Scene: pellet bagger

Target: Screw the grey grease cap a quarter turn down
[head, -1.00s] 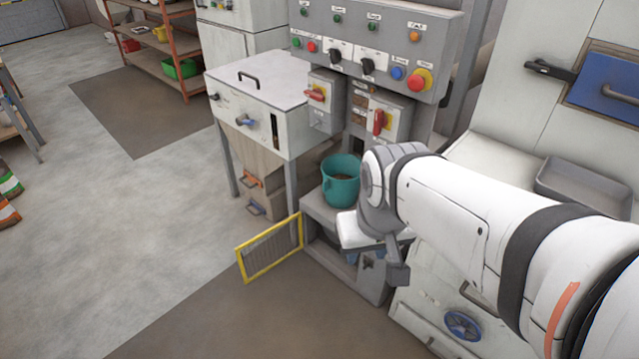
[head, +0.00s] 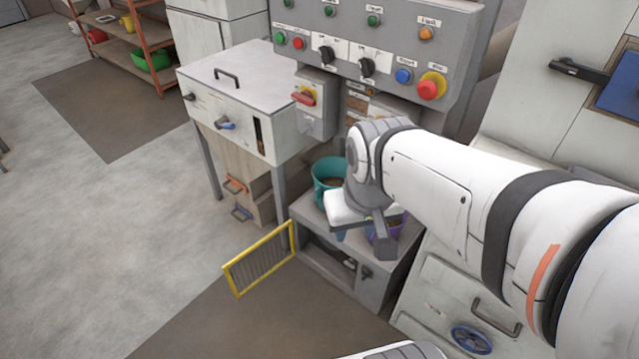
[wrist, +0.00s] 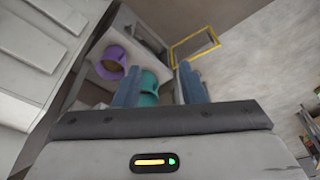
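I cannot make out the grey grease cap in either view. The low cabinet (head: 372,283) has an open front, and a small pale thing inside its dark opening is too small to identify. My gripper (wrist: 158,80) shows in the wrist view with its two blue-grey fingers apart and nothing visibly held between them. In the head view my wrist hangs over the cabinet top and hides part of it and most of the fingers.
A teal bucket (head: 325,185) and a purple bucket (head: 397,222) stand on the cabinet top near my gripper. A yellow-framed mesh guard (head: 260,258) sticks out at the cabinet's front left. A control panel (head: 385,45) overhangs behind.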

